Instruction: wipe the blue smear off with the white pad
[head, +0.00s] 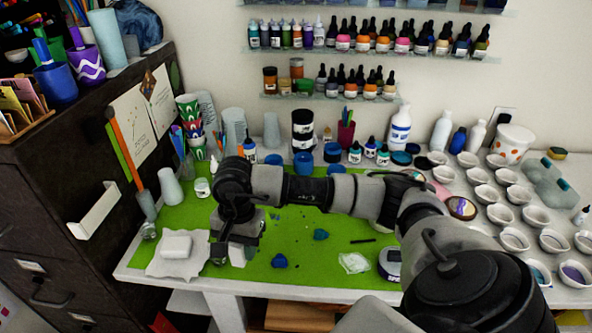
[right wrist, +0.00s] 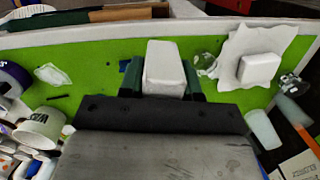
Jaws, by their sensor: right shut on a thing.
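My right gripper (head: 239,243) is over the front left of the green mat (head: 300,217), pointing down. It is shut on a white block-shaped pad (head: 238,256); in the right wrist view the pad (right wrist: 164,66) sits between the two dark green fingers. Just right of it a dark blue patch (head: 279,261) lies on the mat, and a teal-blue patch (head: 320,235) lies farther back. I cannot tell which patch is the smear. In the right wrist view a blue patch (right wrist: 124,65) shows beside the left finger, partly hidden. Whether the pad touches the mat is unclear. My left gripper is not in view.
A white block (head: 176,245) lies on a crumpled white cloth (head: 160,268) at the left. A clear object (head: 219,254) is between cloth and gripper. A clear crumpled piece (head: 354,262) and a dark stick (head: 363,241) lie to the right. Cups and bottles line the back.

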